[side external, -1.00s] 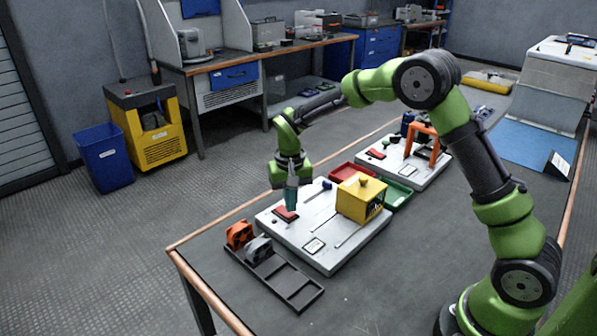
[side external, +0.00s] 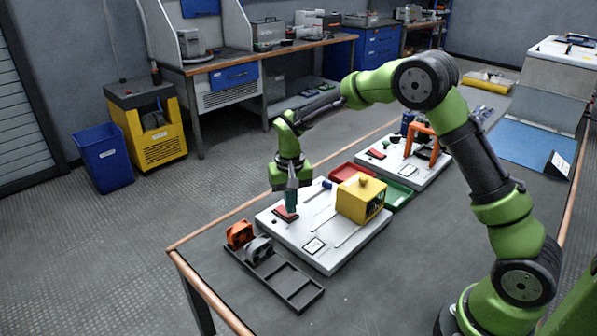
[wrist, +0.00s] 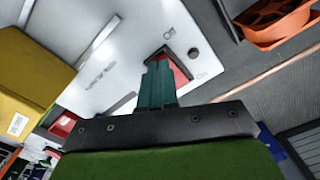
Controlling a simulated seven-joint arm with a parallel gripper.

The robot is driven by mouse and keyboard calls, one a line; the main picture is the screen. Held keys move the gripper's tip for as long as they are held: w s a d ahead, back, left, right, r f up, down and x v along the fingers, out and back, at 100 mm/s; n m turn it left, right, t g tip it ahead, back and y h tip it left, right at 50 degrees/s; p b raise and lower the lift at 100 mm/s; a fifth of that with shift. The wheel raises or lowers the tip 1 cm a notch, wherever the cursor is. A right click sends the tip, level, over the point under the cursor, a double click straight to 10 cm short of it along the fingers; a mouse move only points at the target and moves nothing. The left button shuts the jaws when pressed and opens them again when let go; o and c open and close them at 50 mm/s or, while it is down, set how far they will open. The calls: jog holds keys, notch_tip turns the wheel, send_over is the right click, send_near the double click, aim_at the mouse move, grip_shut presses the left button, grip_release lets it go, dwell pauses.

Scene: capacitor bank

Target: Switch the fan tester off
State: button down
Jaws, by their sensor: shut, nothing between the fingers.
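The fan tester is a white board (side external: 325,262) on the table with a yellow box (side external: 361,200) on it. Its red rocker switch (side external: 281,213) is near the board's left corner; it also shows in the wrist view (wrist: 184,76), between printed "Off" and "On" marks. My gripper (side external: 291,212) points down at the switch, its teal fingers shut with nothing between them. In the wrist view the fingertips (wrist: 159,66) overlap the switch and hide part of it. I cannot tell whether they touch it or which way the rocker is tilted.
A black rack (side external: 290,290) with an orange fan (side external: 239,234) and a grey fan (side external: 259,250) lies in front of the board. Behind stand a red tray (side external: 346,171), a green tray (side external: 399,194) and a second white board (side external: 405,172) with an orange frame (side external: 425,140).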

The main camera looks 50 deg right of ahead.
jog(key=shift+f, duration=0.65)
jog(key=shift+r, duration=3.55)
jog(key=shift+w, duration=0.1)
jog(key=s+a+r+n+t+y, duration=0.1)
jog(key=s+r+t, duration=0.2)
jog(key=s, duration=0.9)
jog(key=s+r+n+t+y, duration=0.1)
jog(key=s+r+t, duration=0.3)
jog(key=s+r, duration=0.6)
jog(key=shift+s+a+r, duration=0.15)
jog(key=shift+s+a, duration=0.25)
jog(key=shift+s, duration=1)
